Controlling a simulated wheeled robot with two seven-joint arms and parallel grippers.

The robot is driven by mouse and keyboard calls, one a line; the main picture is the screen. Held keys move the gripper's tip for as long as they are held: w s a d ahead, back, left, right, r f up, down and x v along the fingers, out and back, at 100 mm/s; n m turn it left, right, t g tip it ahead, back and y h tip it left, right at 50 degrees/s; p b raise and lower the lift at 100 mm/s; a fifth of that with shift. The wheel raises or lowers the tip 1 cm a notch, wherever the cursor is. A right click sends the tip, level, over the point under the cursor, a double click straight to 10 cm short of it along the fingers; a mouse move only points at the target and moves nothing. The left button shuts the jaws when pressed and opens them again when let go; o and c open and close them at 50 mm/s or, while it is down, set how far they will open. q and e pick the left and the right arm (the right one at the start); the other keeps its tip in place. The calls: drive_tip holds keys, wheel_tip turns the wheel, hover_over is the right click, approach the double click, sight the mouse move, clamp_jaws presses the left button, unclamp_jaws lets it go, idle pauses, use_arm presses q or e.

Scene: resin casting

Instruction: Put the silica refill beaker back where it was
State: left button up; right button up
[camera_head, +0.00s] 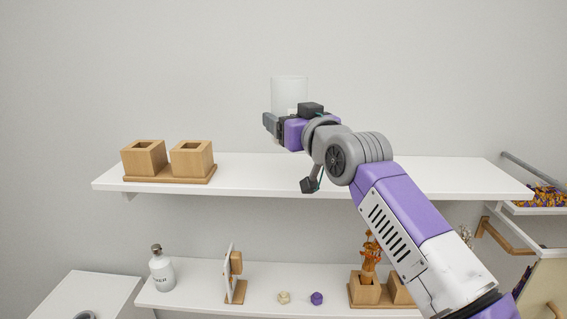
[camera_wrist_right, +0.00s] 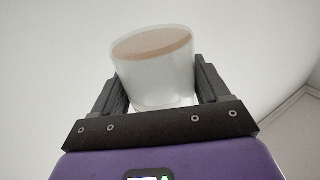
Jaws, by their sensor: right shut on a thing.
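The beaker (camera_head: 289,91) is a pale, translucent cylinder, held upright above the white upper shelf (camera_head: 330,178) in the head view. My right gripper (camera_head: 272,124) is shut on it, near its lower part. In the right wrist view the beaker (camera_wrist_right: 154,72) sits between the two dark fingers of the gripper (camera_wrist_right: 155,90), and a tan layer shows toward its far end. The gripper and wrist hide part of the beaker's base in the head view. My left gripper is not in view.
A wooden holder with two square cups (camera_head: 167,160) stands on the upper shelf's left part. The shelf's middle is bare. Below, the lower shelf (camera_head: 200,300) holds a white bottle (camera_head: 162,270), a small stand (camera_head: 234,275), two small pieces and another wooden holder (camera_head: 364,289).

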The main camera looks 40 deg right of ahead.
wheel_tip(320, 180, down, 3)
drive_tip(key=shift+s+f+b, duration=0.1)
drive_tip(key=shift+s+b, duration=0.05)
drive_tip(key=shift+b, duration=0.2)
drive_tip(key=shift+w+f, duration=0.3)
drive_tip(key=shift+f, duration=0.35)
wheel_tip(320, 180, down, 4)
drive_tip(key=shift+s+r+b, duration=0.15)
drive_tip(key=shift+r+b, duration=0.1)
drive_tip(key=shift+b, duration=0.05)
